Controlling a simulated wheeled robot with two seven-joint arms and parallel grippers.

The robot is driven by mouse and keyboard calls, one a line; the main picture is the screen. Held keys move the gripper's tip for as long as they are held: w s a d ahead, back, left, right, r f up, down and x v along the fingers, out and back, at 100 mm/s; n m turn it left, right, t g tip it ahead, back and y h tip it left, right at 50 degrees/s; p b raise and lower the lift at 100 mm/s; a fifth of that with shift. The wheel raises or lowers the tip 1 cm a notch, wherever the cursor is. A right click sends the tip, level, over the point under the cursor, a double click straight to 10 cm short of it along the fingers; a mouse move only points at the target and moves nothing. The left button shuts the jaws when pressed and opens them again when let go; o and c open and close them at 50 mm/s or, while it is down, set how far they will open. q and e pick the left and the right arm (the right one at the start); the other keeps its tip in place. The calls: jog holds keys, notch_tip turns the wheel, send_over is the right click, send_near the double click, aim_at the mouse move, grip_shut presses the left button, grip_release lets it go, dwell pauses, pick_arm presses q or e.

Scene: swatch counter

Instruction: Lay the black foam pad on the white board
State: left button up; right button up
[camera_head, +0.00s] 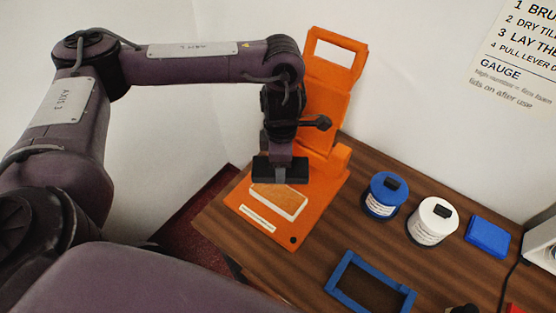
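My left arm comes in from the left and bends down over an orange stand. At its end a wide black block (280,170) hangs just above the far end of a pale, whitish-edged slab (279,201), perhaps the white board. I cannot tell whether the block is the body of my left gripper or the black foam pad. No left fingertips show, so their opening is hidden. The slab lies on the orange stand's base (312,209). No other clear black pad shows. My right gripper is not in view.
The orange stand has a tall back (336,45) close behind my wrist. To the right on the wooden counter (330,235) are a blue-lidded jar (383,195), a white jar (432,222), a blue block (487,237) and a blue open frame (345,294).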

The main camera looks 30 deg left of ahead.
pick_arm(q)
jog(key=m, duration=0.6)
jog(key=shift+s+a+f, duration=0.2)
jog(key=shift+s, duration=0.05)
jog(key=shift+f+m, duration=0.15)
jog(key=shift+m, duration=0.35)
notch_tip(320, 180, down, 6)
jog(key=b, duration=0.5)
jog(key=shift+f+b, duration=0.8)
jog(key=shift+b, duration=0.2)
jog(key=shift+f+b, duration=0.3)
jog(key=shift+f, duration=0.25)
dwell(0.3)
jog(key=o, duration=1)
